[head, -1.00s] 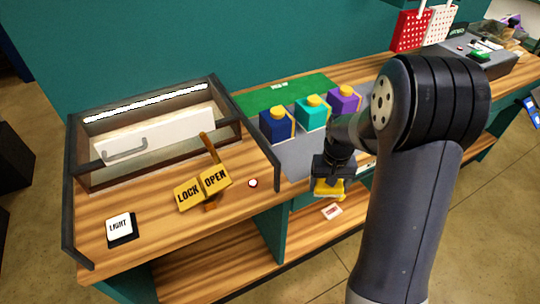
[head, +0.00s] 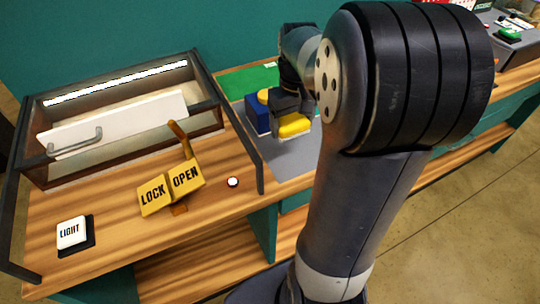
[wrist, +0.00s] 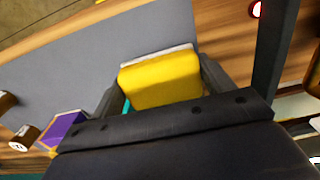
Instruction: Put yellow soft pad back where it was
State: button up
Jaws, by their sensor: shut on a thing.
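The yellow soft pad (head: 294,125) is between the jaws of my gripper (head: 290,112), which is shut on it. It is in front of the blue box (head: 257,116) and appears to be above the grey mat (head: 283,156). In the wrist view, the pad (wrist: 160,80) fills the space between the two dark fingers, with a thin white strip along its far edge. A gap between pad and mat cannot be measured from these views.
A purple box (wrist: 62,130) shows at lower left in the wrist view. A drawer case (head: 120,125), a LOCK/OPEN lever (head: 171,190), a small white button (head: 232,182) and a LIGHT switch (head: 72,233) are on the wooden counter. My arm hides the right side of the mat.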

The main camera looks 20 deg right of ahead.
aim_at(290, 157)
notch_tip(290, 157, down, 10)
jog(key=shift+s+d+r, duration=0.1)
jog(key=shift+r, duration=0.05)
dwell(0.3)
jog(key=shift+f, duration=0.2)
jog(key=o, duration=0.9)
jog(key=shift+r, duration=0.2)
notch_tip(290, 157, up, 12)
jog(key=shift+r, duration=0.1)
